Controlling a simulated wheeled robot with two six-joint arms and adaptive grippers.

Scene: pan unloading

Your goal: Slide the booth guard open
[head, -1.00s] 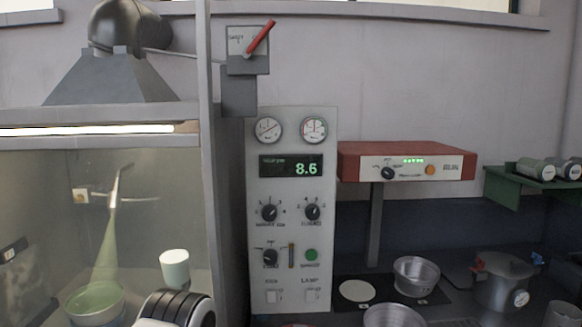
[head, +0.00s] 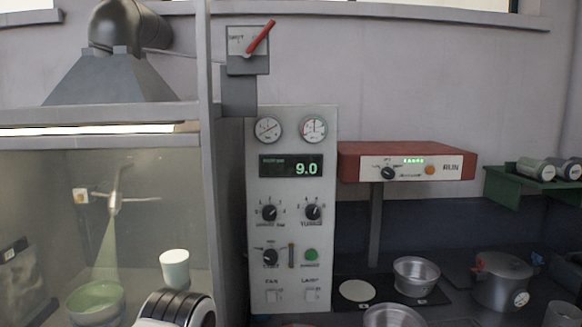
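The booth (head: 100,135) fills the left side of the head view, with a lit strip under its top edge. Its front looks covered by a hazy clear guard (head: 160,225), though the pane's edges and handle are hard to make out. Inside, a spray nozzle (head: 113,200) sends a green spray down onto a green bowl (head: 95,302). A white cup (head: 175,268) stands to the right of the bowl.
A control panel (head: 292,210) reading 9.0 stands right of the booth. A red-handled switch box (head: 248,48) is above it. A red unit (head: 407,162), metal pans (head: 416,276) and a lidded pot (head: 503,280) are further right. A green shelf (head: 535,185) holds rollers.

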